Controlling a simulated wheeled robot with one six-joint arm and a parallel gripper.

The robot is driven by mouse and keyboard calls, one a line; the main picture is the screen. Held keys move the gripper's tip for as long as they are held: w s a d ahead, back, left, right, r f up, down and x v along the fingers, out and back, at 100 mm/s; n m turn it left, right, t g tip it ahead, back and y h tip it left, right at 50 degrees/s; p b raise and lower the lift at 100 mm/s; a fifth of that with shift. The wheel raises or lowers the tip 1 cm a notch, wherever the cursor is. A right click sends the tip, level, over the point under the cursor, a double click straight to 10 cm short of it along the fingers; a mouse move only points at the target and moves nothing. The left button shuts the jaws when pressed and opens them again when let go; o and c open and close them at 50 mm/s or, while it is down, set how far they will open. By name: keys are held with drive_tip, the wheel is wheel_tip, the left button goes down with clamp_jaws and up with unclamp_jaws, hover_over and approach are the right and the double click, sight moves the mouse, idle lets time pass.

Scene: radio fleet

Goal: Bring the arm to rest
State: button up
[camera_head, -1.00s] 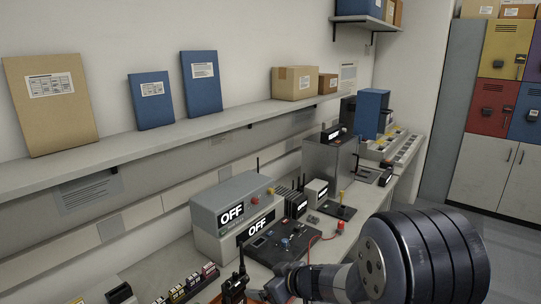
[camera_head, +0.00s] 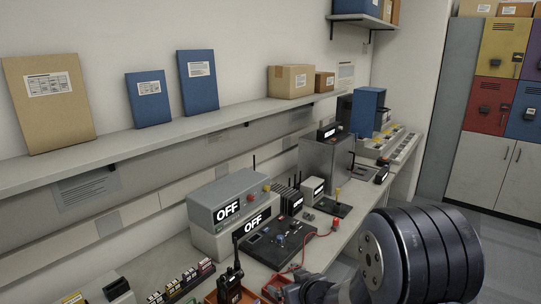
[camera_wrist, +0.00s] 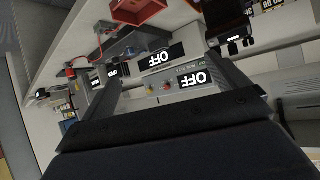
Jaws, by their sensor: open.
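My arm (camera_head: 420,255) reaches in from the lower right of the head view, with its big dark rounded joint in front of the bench edge. Its far end runs down to the bottom edge, so the fingers cannot be made out there. In the wrist view my gripper (camera_wrist: 160,62) shows two grey fingers spread wide apart, with nothing held between them. Beyond them are the grey OFF-marked boxes, which appear turned over in this view. A black handheld radio (camera_head: 230,284) stands at the bottom of the head view, left of the arm's end. It also shows in the wrist view (camera_wrist: 228,22).
The bench carries grey OFF-marked units (camera_head: 228,203), a black panel with a red cable (camera_head: 280,240), and a red tray (camera_wrist: 140,10). A shelf (camera_head: 130,155) with folders and boxes runs above. Lockers (camera_head: 495,105) stand at the right, with open floor before them.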

drive_tip(key=shift+s+d+f+m+h, duration=0.15)
drive_tip(key=shift+d+f+m+h, duration=0.15)
drive_tip(key=shift+d, duration=0.25)
drive_tip(key=shift+s+d+f+m+h, duration=0.1)
drive_tip(key=shift+d+f+m+h, duration=0.15)
drive_tip(key=shift+d, duration=0.25)
